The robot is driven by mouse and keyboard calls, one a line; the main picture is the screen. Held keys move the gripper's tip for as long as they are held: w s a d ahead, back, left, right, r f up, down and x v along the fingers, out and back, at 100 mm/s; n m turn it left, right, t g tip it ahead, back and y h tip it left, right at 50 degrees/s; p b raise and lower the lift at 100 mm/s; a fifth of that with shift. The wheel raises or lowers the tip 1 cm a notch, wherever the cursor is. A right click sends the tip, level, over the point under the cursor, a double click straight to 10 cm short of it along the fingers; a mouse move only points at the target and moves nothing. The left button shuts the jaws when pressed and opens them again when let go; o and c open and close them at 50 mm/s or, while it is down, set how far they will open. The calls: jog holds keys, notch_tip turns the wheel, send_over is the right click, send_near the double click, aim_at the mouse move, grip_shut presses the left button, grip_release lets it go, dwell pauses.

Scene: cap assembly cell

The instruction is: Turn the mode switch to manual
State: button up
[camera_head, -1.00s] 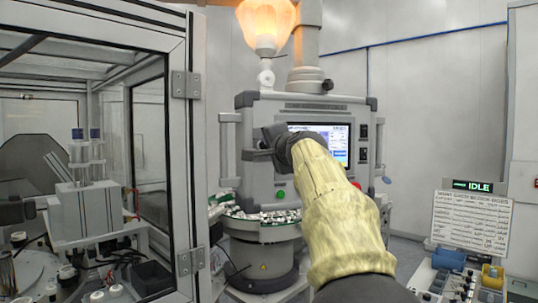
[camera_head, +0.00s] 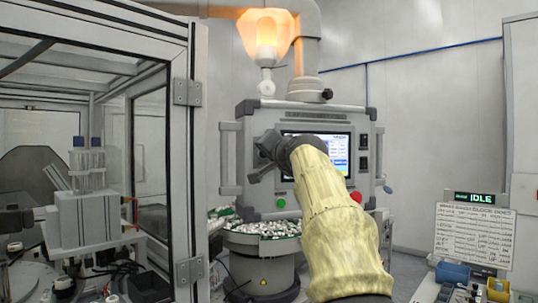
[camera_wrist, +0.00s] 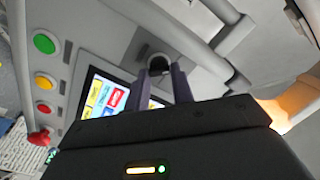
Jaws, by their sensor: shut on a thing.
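The mode switch is a dark round knob (camera_wrist: 157,63) on the grey face of the control panel (camera_head: 262,115). In the wrist view my gripper (camera_wrist: 161,76) has its two dark fingers on either side of the knob and is shut on it. In the head view my gripper (camera_head: 263,157) is against the panel's left part, left of the lit screen (camera_head: 328,146), and hides the knob. The switch's pointer and position labels cannot be read.
A green button (camera_head: 281,203) sits below my gripper; green, yellow and red buttons line the panel in the wrist view. A handle (camera_head: 230,155) stands out at the panel's left. A glass-walled machine frame (camera_head: 188,150) is at left. An amber lamp (camera_head: 266,38) glows above. A sign reads IDLE (camera_head: 475,198).

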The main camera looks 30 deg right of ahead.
jog(key=shift+w+f, duration=0.1)
jog(key=shift+f, duration=0.05)
jog(key=o, duration=1)
jog(key=s+a+b, duration=0.2)
jog(key=s+b, duration=0.3)
jog(key=s, duration=1.2)
jog(key=shift+s, duration=0.2)
jog(key=shift+w, duration=0.1)
